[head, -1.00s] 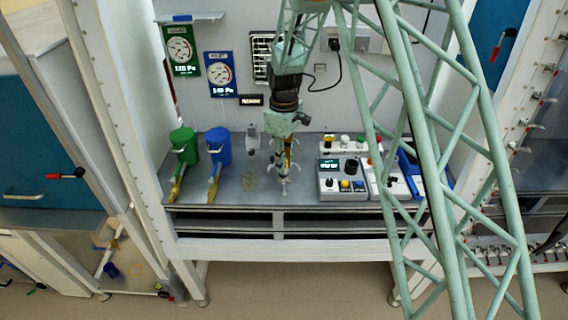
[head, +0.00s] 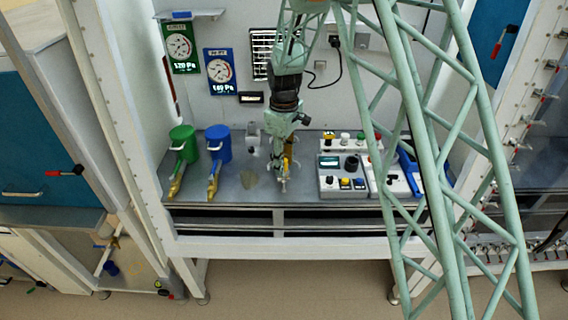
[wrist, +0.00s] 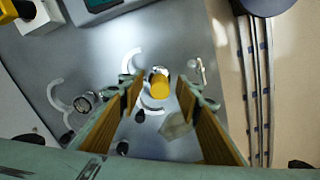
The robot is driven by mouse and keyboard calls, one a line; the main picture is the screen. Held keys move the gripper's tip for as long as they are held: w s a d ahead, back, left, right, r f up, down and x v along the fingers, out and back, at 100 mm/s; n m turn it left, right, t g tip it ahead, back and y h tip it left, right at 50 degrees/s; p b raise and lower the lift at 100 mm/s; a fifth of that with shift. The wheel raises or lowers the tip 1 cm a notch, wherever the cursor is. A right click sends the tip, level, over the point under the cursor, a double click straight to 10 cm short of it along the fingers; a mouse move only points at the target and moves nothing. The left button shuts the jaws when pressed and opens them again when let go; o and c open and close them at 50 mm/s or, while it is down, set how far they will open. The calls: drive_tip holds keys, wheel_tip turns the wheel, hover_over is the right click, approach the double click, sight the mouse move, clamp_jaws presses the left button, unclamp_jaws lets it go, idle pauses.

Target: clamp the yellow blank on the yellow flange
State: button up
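My gripper (head: 283,183) is low over the bench top, left of the control boxes. In the wrist view my gripper (wrist: 160,92) is open, its two brown-padded fingers spread apart. A short yellow cylinder with a pale metal end (wrist: 159,86) shows between the fingertips, with gaps on both sides. I cannot tell whether it is the yellow flange or the yellow blank, or whether both are there. Pale curved pieces (wrist: 132,58) lie around it. In the head view the gripper hides most of this spot.
A green canister (head: 183,142) and a blue canister (head: 217,143) stand at the left. A control box with knobs (head: 342,178) is close on the right. In the wrist view a small metal fitting (wrist: 197,70) and a round metal part (wrist: 85,102) lie nearby.

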drive_tip(key=shift+r, duration=0.15)
wheel_tip(320, 180, up, 12)
idle(1.0)
drive_tip(key=shift+f, duration=0.2)
idle(0.5)
